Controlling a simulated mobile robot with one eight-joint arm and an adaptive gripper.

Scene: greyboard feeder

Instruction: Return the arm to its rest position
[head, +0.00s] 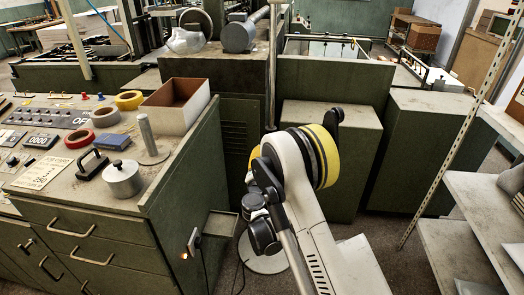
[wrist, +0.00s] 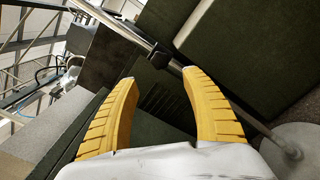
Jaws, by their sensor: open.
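My gripper (wrist: 159,77) shows in the wrist view with its two curved yellow fingers spread wide apart. Nothing is held between them. Beyond the fingers are a dark green cabinet face with vent slots and a slanting metal pole (wrist: 235,100) with a black clamp. My arm (head: 300,170), white with a yellow and black band, rises from the lower middle of the head view. It is folded in front of the green cabinets. In the head view the gripper is mostly hidden behind the arm.
A console (head: 130,205) at left carries an open box (head: 178,108), tape rolls, a lidded metal pot (head: 122,180) and a spike stand (head: 148,138). The pole's round base (head: 262,262) stands on the floor close to my arm. A shelf rack (head: 480,215) stands at right.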

